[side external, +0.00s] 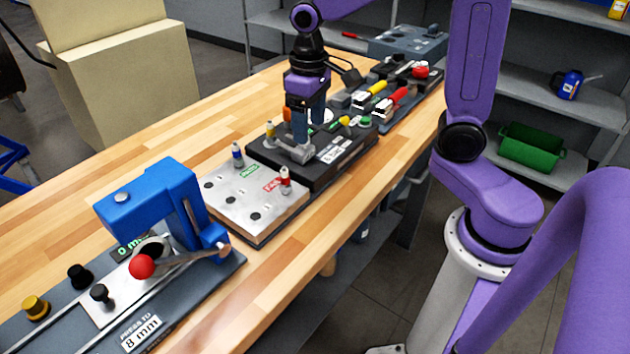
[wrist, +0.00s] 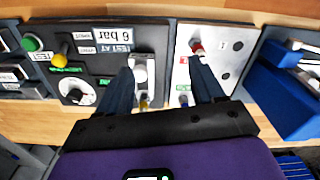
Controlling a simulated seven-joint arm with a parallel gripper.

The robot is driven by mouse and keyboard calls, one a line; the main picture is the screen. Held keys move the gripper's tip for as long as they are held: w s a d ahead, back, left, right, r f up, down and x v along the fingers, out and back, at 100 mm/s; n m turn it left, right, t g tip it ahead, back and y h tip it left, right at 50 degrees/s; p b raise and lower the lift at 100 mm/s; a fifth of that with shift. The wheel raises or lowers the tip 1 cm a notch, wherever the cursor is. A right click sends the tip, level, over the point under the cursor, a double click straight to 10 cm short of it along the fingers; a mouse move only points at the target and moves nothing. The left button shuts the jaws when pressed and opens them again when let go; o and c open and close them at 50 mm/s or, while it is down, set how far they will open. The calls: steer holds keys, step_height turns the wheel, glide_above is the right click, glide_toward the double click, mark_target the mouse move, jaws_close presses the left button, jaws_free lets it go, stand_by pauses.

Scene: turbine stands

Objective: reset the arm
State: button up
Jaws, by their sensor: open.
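My purple arm reaches over the workbench, and my gripper (side external: 303,135) points down above the black test stand (side external: 338,160). In the wrist view my gripper (wrist: 165,72) has its two dark fingers wide apart, with nothing held between them. The left finger there overlaps the black stand, beside a pale metal cylinder (wrist: 141,68). The right finger overlaps the silver plate (wrist: 228,45), close to a red-topped peg (wrist: 196,46). In the side view I cannot tell the exact height of the fingertips above the stand.
A blue press (side external: 160,200) with a red knob (side external: 141,266) stands at the near left of the wooden bench (side external: 110,165). The silver plate holds a blue-topped peg (side external: 237,152) and a red-topped peg (side external: 285,178). Tools with yellow and red handles lie farther back. The bench's left side is clear.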

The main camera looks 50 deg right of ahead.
steer(key=s+a+f+n, duration=0.1)
steer(key=s+n, duration=0.9)
steer(key=s, duration=1.1)
steer(key=shift+s+a+f, duration=0.3)
steer(key=shift+s+f, duration=0.1)
